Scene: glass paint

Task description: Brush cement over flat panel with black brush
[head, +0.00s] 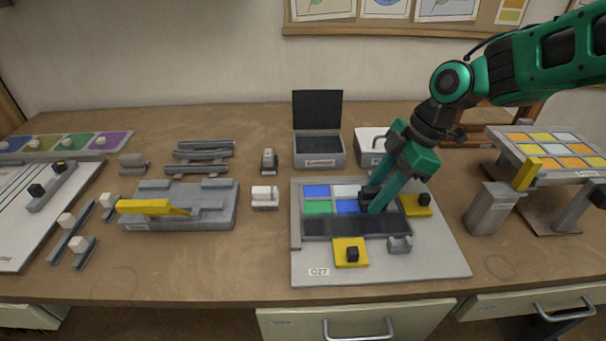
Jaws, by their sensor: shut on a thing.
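No cement container can be made out for certain.
Yellow clamps with black knobs sit at the panel's front (345,259) and right (418,211). A grey post with a yellow top (490,208) and a raised tile rack (540,150) stand right. An open box (319,150) is behind. A grey fixture (215,206) stands left.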

